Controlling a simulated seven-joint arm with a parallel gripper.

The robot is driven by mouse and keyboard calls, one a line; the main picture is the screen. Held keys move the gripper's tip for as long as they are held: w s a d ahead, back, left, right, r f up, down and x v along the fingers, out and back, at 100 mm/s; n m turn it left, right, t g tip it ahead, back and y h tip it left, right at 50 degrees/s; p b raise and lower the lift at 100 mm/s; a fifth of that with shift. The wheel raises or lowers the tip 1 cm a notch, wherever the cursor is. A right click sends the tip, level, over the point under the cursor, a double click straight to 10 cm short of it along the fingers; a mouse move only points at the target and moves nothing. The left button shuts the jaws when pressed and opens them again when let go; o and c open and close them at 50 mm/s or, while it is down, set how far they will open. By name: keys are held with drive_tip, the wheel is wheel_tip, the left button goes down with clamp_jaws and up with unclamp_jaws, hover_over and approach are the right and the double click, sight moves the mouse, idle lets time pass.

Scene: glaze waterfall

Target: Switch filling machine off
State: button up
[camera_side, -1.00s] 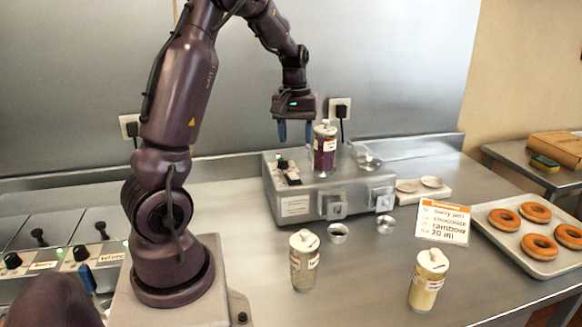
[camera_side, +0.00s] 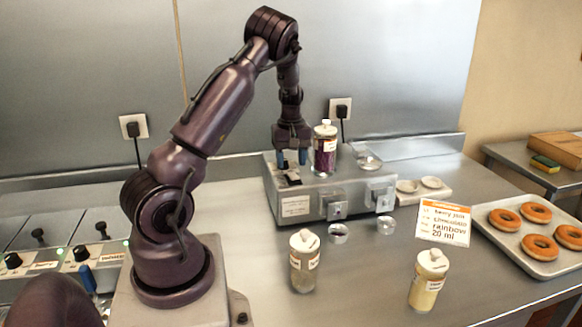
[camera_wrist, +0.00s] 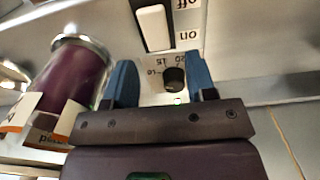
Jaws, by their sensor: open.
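The filling machine (camera_side: 312,206) is a grey metal box on the counter. My gripper (camera_side: 292,160) is low over the left part of its top, with its blue fingers apart and nothing between them. In the wrist view, the fingers of my gripper (camera_wrist: 160,82) stand on either side of a black dial (camera_wrist: 174,78) marked with numbers. A white rocker switch (camera_wrist: 154,27) with "on" and "off" labels lies just beyond the fingertips. A small green light (camera_wrist: 180,101) glows near the dial. I cannot tell whether the fingers touch the dial.
A jar of dark purple filling (camera_side: 325,152) stands on the machine close to the gripper's right; it also shows in the wrist view (camera_wrist: 72,75). Two jars (camera_side: 304,265) (camera_side: 428,285), a sign (camera_side: 443,222) and a doughnut tray (camera_side: 487,240) stand on the counter.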

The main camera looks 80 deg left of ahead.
drive_tip(key=shift+f, duration=1.25)
drive_tip(key=c, duration=0.9)
drive_tip(key=shift+d+r+y, duration=0.15)
drive_tip(key=shift+d+y, duration=0.1)
drive_tip(key=shift+y, duration=0.45)
drive_tip(key=shift+d+r+y, duration=0.1)
drive_tip(key=shift+y, duration=0.6)
drive_tip(key=shift+d+r+y, duration=0.1)
drive_tip(key=shift+y, duration=0.6)
drive_tip(key=o, duration=0.9)
drive_tip(key=shift+r, duration=0.1)
